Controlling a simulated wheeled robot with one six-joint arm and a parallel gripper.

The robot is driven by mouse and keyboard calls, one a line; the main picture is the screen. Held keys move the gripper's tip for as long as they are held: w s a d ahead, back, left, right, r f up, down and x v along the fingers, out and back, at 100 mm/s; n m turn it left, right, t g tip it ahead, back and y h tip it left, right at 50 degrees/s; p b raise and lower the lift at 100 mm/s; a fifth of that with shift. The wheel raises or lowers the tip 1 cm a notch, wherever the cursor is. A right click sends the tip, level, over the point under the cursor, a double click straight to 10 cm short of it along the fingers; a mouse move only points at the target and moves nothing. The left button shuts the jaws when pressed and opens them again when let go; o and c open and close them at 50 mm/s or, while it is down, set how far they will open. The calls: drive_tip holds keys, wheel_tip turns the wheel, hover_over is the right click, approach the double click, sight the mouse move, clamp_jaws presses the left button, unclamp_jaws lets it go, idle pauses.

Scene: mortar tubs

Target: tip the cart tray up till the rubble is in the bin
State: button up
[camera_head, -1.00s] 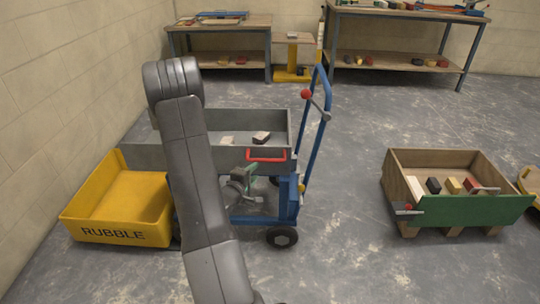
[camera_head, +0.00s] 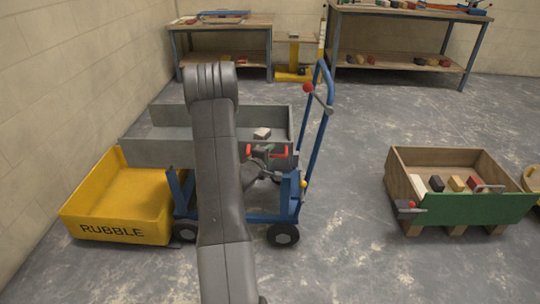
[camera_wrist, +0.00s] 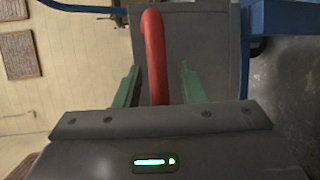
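The grey cart tray (camera_head: 155,152) sits on a blue cart, left of its upright push handle. One pale rubble piece (camera_head: 262,133) shows inside; my arm hides part of the tray. A red handle (camera_head: 281,153) is on the tray's near wall, and it shows large in the wrist view (camera_wrist: 154,50). My gripper (camera_head: 262,160) is at this handle. Its green fingers (camera_wrist: 158,88) stand on either side of the red bar, with a visible gap on the right, so it looks open. The yellow bin (camera_head: 122,232), marked RUBBLE, stands at the tray's left end.
The blue push handle (camera_head: 318,130) with a red knob rises just right of my gripper. A wooden box with a green front (camera_head: 470,210) holds several blocks at the right. Workbenches (camera_head: 400,70) stand at the back. Floor between cart and box is clear.

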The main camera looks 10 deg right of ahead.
clamp_jaws()
drive_tip(key=shift+r, duration=0.1)
